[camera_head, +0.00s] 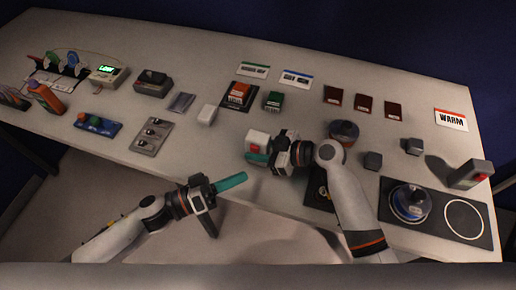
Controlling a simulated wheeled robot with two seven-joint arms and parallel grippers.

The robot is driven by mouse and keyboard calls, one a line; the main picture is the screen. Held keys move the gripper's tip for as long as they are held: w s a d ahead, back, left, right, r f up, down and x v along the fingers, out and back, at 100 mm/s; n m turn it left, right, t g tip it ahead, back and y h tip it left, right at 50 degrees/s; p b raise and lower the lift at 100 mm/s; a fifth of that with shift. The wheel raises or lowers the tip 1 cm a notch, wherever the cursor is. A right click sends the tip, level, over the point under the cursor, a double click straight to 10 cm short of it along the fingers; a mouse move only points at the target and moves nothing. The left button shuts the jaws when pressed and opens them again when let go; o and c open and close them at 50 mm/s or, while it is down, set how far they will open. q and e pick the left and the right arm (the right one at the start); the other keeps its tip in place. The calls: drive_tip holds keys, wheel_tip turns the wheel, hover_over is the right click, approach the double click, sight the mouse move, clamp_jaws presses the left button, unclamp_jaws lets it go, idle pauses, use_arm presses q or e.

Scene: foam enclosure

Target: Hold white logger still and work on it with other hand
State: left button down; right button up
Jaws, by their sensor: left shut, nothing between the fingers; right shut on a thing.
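The white logger (258,136), a small white box with a red spot on its face, is near the front middle of the table. My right gripper (257,156) reaches it from the right and is shut on it, with a teal finger showing along its lower side. Whether the logger touches the table is hard to tell. My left gripper (232,182) is shut and empty, its teal fingers together at the table's front edge. It points right and up, below and left of the logger, apart from it.
A small white block (207,114) and a grey switch panel (151,135) lie left of the logger.

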sight(258, 152)
use_arm(q)
drive_tip(key=shift+w+d, duration=0.3)
drive_tip(key=shift+w, duration=0.55)
drive_tip(key=shift+w+d, duration=0.35)
drive_tip(key=shift+w, duration=0.55)
drive_tip(key=shift+w+d, duration=0.3)
drive_tip(key=shift+w, duration=0.55)
drive_tip(key=shift+w+d, duration=0.15)
drive_tip(key=shift+w, duration=0.25)
drive_tip(key=shift+s, duration=0.45)
drive_tip(key=shift+s+a, duration=0.4)
drive_tip(key=shift+s, duration=0.55)
drive_tip(key=shift+s+a, duration=0.4)
drive_tip(key=shift+s, duration=0.5)
drive_tip(key=shift+s+a, duration=0.4)
drive_tip(key=shift+s, duration=0.55)
